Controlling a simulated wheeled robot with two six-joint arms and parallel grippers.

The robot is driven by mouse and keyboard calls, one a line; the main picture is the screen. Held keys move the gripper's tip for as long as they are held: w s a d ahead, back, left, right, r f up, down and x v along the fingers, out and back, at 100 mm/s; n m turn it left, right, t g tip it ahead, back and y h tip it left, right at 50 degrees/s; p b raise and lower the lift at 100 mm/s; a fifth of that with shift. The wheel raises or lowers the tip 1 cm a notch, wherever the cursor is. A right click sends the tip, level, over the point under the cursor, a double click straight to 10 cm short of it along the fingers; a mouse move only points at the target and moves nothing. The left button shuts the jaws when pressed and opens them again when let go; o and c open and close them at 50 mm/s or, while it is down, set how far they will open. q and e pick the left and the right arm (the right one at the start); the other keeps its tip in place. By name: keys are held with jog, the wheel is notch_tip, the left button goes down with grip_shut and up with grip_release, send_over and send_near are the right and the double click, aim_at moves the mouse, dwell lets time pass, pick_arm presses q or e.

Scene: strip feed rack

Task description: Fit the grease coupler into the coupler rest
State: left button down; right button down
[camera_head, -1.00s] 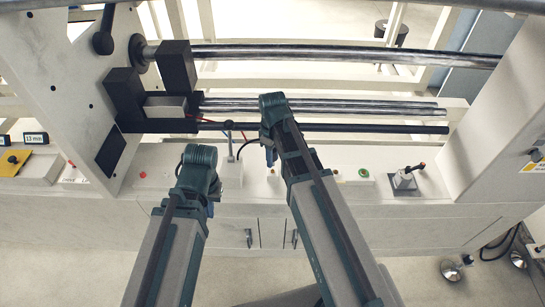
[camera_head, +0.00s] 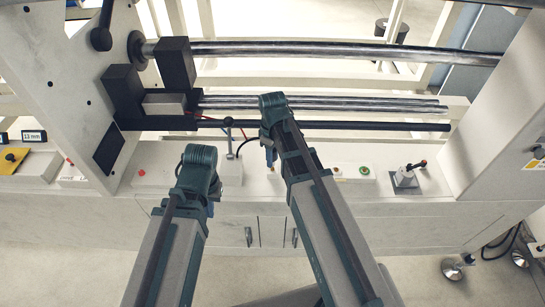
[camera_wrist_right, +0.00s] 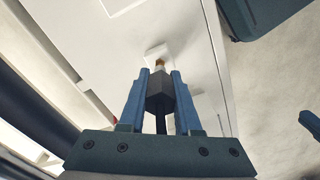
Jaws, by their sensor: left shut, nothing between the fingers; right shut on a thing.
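My right gripper (camera_wrist_right: 160,85) is shut on the grease coupler (camera_wrist_right: 159,90), a dark faceted body with a brass-coloured tip that points away from the wrist. A dark stem or hose runs back from it between the blue fingers. Past the tip, a small pale block (camera_wrist_right: 153,50) stands on the white surface; whether it is the coupler rest, or touches the tip, I cannot tell.
The white bench (camera_head: 330,210) has a green button (camera_head: 364,171) and a lever (camera_head: 407,176) to the right. Steel rollers (camera_head: 330,52) and a dark bar (camera_head: 370,126) cross behind my right arm. A side plate (camera_head: 60,85) stands left. A thin post (camera_head: 229,142) is close beside my right gripper.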

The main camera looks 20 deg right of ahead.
jog(key=shift+f+b, duration=1.1)
dwell(0.5)
jog(key=c, duration=0.5)
grip_release()
jog(key=shift+r, duration=0.15)
notch_tip(320, 180, up, 14)
jog(key=p, duration=1.4)
jog(key=shift+f, duration=0.2)
jog(key=s+a+m, duration=0.1)
jog(key=s+a, duration=0.2)
jog(key=s, duration=0.1)
jog(key=s+a+m, duration=0.2)
jog(key=s+a, duration=0.2)
jog(key=s, duration=0.1)
jog(key=s+a+m+h, duration=0.1)
jog(key=s+a+m, duration=0.1)
jog(key=s, duration=0.3)
jog(key=shift+s+a, duration=0.15)
jog(key=shift+a, duration=0.55)
